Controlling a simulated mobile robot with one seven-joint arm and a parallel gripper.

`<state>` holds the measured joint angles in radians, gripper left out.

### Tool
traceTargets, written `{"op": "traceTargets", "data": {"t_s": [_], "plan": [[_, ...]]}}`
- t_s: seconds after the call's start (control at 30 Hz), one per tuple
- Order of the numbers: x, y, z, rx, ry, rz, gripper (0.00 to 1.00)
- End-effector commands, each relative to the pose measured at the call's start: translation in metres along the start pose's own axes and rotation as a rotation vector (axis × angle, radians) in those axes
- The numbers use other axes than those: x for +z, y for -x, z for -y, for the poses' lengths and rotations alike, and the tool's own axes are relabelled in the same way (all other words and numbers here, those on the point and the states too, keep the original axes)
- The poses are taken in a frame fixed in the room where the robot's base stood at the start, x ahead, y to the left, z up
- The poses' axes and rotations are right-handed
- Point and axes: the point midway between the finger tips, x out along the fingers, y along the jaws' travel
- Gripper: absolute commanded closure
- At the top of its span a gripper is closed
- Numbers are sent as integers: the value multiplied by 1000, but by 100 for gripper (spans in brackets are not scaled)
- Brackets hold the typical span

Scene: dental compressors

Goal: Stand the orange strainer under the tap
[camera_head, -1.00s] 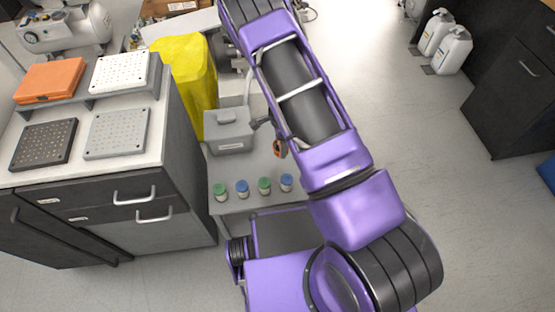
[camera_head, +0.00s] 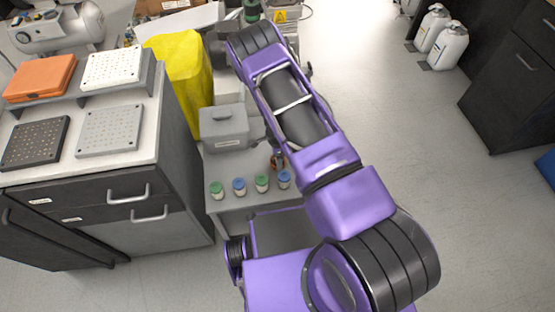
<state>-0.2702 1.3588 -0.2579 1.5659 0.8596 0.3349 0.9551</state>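My arm rises from the lower right, reaches up and left, and bends down behind itself. My gripper's fingers are hidden behind the arm links. I cannot make out a tap; the area behind the arm is covered.
A grey lidded box (camera_head: 224,128) stands on the grey table (camera_head: 238,203). Several small capped jars (camera_head: 239,187) line its front. A yellow bin (camera_head: 182,70) stands behind. A counter with an orange case (camera_head: 40,78) is at left. Open floor (camera_head: 400,130) lies right.

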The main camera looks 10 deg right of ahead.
Motion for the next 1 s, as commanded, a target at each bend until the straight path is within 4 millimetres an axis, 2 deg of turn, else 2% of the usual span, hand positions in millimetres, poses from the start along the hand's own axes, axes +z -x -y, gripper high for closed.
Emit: {"op": "traceTargets", "data": {"t_s": [0.17, 0.2, 0.37, 0.77, 0.87, 1.0], "plan": [[0, -4, 0, 1, 1, 0, 93], [0, -4, 0, 1, 1, 0, 30], [0, -3, 0, 1, 1, 0, 2], [0, 4, 0, 1, 1, 0, 2], [0, 19, 1, -2, 1, 0, 2], [0, 51, 1, -3, 1, 0, 2]]}}
